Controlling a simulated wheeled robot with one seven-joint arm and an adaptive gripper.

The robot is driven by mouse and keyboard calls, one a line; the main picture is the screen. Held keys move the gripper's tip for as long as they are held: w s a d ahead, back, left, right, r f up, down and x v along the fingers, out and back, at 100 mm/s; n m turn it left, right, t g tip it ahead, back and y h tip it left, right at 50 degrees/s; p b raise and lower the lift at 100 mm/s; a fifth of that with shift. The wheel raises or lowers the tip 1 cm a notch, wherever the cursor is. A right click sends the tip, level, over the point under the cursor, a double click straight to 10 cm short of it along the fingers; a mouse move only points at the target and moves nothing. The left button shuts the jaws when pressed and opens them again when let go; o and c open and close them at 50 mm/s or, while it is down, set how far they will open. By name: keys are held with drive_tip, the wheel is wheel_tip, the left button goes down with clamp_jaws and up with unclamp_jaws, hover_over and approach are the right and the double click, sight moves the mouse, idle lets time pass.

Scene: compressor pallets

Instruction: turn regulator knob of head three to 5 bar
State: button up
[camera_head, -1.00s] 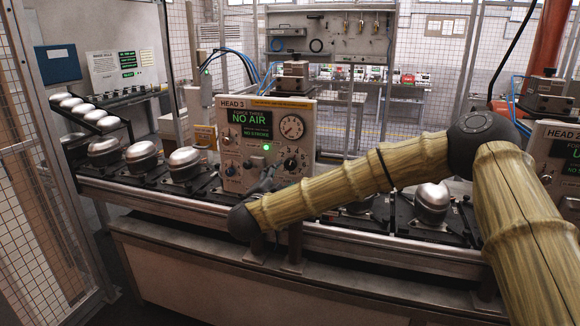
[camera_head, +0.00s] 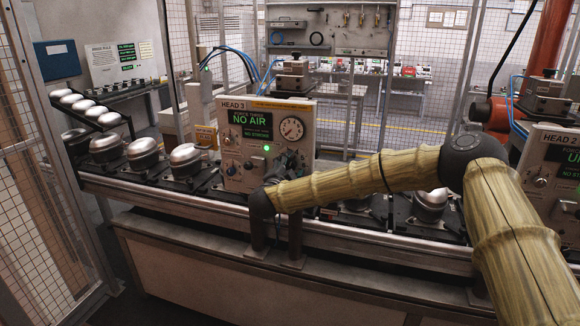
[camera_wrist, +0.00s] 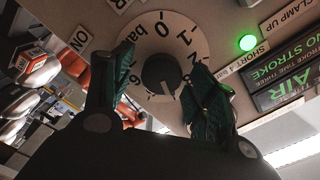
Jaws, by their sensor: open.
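The head three panel (camera_head: 232,150) stands on the line, its green display (camera_head: 250,125) reading "NO AIR". The dark regulator knob (camera_wrist: 160,74) sits in a white dial ring (camera_wrist: 160,28) marked "bar", with 0, 1 and 2 readable. The knob's own setting is hard to read. My gripper (camera_wrist: 157,58) is open, with one green-padded finger on each side of the knob. I cannot tell whether either finger touches it. In the head view my gripper (camera_head: 287,165) is at the panel's lower right and hides the knob.
A round gauge (camera_head: 291,129) sits above my gripper, and a lit green lamp (camera_head: 267,148) is left of it. Several metal domes (camera_head: 186,158) stand along the conveyor rail (camera_head: 180,198). The head two panel (camera_head: 550,165) is at the right, near my arm.

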drive_tip(key=c, duration=1)
drive_tip(key=shift+c, duration=0.2)
drive_tip(key=shift+f+m+b, duration=0.2)
drive_tip(key=shift+m+b, duration=0.1)
drive_tip(key=shift+b, duration=0.35)
drive_tip(key=shift+f+m+b, duration=0.15)
drive_tip(key=shift+m+b, duration=0.25)
drive_tip(key=shift+b, duration=0.5)
drive_tip(key=m+b, duration=0.6)
drive_tip(key=b, duration=0.3)
drive_tip(key=shift+b, duration=0.35)
drive_tip(key=shift+m, duration=0.3)
